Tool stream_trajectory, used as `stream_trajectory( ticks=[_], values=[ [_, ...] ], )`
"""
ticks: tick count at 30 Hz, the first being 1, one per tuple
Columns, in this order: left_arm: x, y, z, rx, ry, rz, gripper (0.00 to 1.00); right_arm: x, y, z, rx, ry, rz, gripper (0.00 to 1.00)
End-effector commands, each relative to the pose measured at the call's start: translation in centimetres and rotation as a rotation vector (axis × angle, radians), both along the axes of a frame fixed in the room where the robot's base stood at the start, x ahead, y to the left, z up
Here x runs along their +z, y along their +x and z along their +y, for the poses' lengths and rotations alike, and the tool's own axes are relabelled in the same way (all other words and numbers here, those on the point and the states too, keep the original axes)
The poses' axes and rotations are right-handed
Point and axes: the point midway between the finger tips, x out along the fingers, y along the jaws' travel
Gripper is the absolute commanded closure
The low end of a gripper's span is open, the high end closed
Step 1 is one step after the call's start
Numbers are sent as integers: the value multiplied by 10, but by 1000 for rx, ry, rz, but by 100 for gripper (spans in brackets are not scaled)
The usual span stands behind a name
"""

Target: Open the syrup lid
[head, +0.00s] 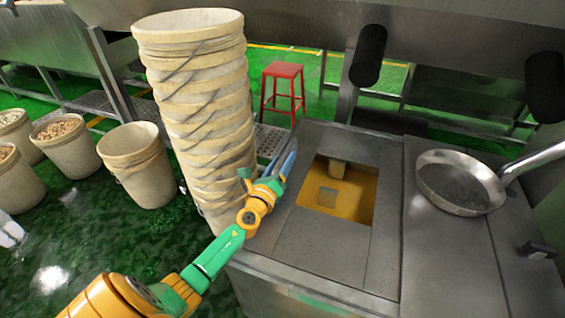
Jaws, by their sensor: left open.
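The syrup tank is a grey metal cabinet (336,246) with a square opening on top. Yellow-orange syrup (352,205) shows inside, with a small metal block-like part in it. A thin blue-grey piece (288,160) stands at the left edge of the top, beside my left gripper; I cannot tell whether it is the lid seen edge-on. My left gripper (264,180) is open at that left edge, next to this piece. Whether they touch is unclear. My right gripper is not in view.
A tall stack of beige buckets (196,90) stands close left of my left gripper. A metal pan (460,182) lies on the right counter, near a dark handle (538,250). A red stool (284,88) stands behind. More buckets (137,162) stand on the green floor.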

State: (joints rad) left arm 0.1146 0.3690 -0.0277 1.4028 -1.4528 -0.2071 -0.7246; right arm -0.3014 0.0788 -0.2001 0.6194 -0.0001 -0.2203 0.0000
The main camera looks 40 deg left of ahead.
Motion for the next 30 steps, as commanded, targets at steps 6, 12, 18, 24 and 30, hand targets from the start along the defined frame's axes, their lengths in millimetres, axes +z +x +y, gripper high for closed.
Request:
stream_trajectory(
  ticks=[6,12,18,24,30],
  values=[
    [0,3,1,0,0,0,43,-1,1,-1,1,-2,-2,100],
    [0,3,1,0,0,0,70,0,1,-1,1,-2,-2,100],
    [0,3,1,0,-1,0,100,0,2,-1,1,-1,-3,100],
    [0,3,1,0,-2,0,100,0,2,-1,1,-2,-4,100],
    [0,3,1,0,-2,0,100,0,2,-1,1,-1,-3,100]
  ],
)
